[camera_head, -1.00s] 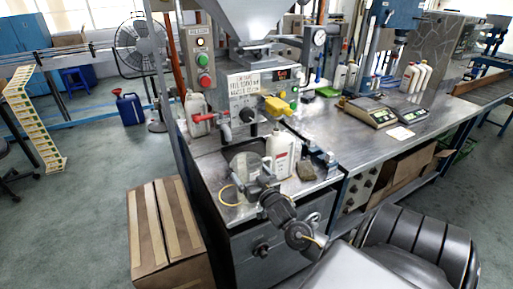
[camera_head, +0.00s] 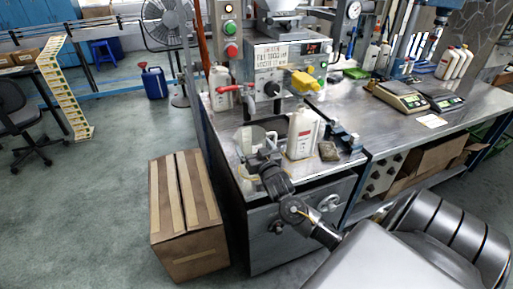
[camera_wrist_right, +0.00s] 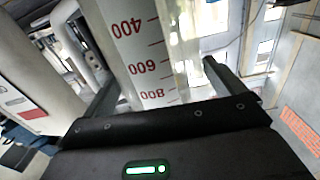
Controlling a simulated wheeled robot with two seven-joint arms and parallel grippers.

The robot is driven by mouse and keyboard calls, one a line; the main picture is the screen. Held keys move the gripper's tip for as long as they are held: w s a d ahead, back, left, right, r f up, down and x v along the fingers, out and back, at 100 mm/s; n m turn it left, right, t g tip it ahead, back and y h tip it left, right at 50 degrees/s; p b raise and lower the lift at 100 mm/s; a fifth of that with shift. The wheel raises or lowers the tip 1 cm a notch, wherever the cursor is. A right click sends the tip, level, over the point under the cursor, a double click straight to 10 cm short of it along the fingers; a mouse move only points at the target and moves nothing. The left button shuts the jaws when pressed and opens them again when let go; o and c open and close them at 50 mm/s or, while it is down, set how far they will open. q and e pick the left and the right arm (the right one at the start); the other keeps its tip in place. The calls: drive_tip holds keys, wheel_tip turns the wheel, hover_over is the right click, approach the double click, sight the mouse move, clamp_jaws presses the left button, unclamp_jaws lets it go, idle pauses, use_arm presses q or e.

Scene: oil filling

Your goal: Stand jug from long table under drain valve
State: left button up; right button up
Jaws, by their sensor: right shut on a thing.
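The jug (camera_head: 249,138) is clear, with a round open top. It is above or on the filling station's metal deck, below and slightly in front of the drain valve with its red handle (camera_head: 230,89). I cannot tell whether its base touches the deck. My right gripper (camera_head: 262,160) is shut on it and hides part of its side. In the right wrist view the jug (camera_wrist_right: 148,50) shows red marks 400, 600 and 800 between the fingers. The long table (camera_head: 395,150) stands at the right. My left gripper is not in view.
A white bottle with a red label (camera_head: 302,133) stands close to the right of the jug. Another white bottle (camera_head: 221,88) stands behind the red handle. Scales (camera_head: 400,97) sit on the long table. A cardboard box (camera_head: 187,215) is on the floor at left.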

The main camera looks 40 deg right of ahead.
drive_tip(key=o, duration=0.9)
drive_tip(key=shift+o, duration=0.2)
drive_tip(key=shift+s, duration=0.1)
drive_tip(key=shift+s+a+f, duration=0.1)
drive_tip(key=shift+s, duration=0.15)
drive_tip(key=b+v, duration=0.1)
drive_tip(key=v, duration=0.9)
drive_tip(key=shift+b, duration=0.3)
